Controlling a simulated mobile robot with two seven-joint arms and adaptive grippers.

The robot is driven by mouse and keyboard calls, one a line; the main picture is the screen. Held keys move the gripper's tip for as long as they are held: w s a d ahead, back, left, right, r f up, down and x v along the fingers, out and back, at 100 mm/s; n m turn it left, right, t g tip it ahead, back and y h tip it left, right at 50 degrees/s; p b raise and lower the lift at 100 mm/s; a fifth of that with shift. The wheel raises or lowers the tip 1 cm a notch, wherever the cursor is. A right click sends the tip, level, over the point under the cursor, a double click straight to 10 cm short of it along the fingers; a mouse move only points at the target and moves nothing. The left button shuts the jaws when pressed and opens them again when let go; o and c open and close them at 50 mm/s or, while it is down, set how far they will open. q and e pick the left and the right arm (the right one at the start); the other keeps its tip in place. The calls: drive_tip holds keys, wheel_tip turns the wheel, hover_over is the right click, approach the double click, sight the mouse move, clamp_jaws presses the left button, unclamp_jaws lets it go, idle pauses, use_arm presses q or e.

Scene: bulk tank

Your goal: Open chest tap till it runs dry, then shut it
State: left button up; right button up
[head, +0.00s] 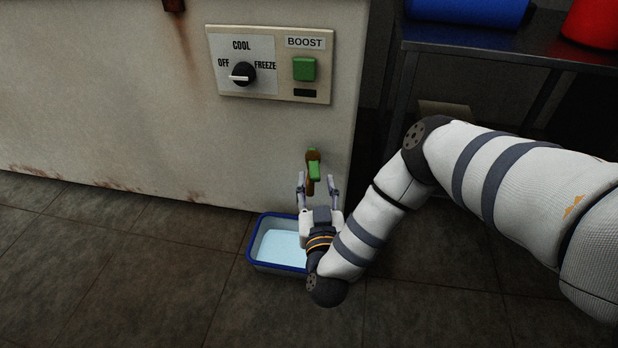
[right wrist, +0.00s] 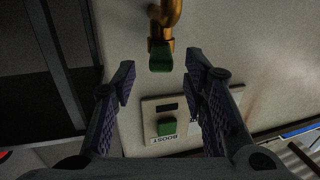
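The chest (head: 130,100) is a pale, rust-stained cabinet. Its brass tap with a green handle (head: 314,170) sits low on the front, near the right corner. In the right wrist view the brass pipe (right wrist: 171,14) and green handle (right wrist: 160,57) show at the top middle. My right gripper (head: 318,186) is open and empty, its fingers pointing at the tap. The handle lies ahead of the gap between the fingertips (right wrist: 160,78), apart from both. A blue-rimmed tub (head: 252,247) stands on the floor below, holding pale blue liquid. I cannot make out a stream. My left gripper is out of view.
A control panel (head: 216,62) with a knob (head: 242,73) and green BOOST button (head: 304,68) is above the tap. A dark metal table (head: 480,42) at right carries blue and red containers. The floor left of the tub is clear.

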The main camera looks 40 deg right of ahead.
sight(315, 170)
drive_tip(key=b+x, duration=0.1)
drive_tip(key=x, duration=0.4)
drive_tip(key=shift+r, duration=0.2)
drive_tip(key=shift+a, duration=0.1)
clamp_jaws()
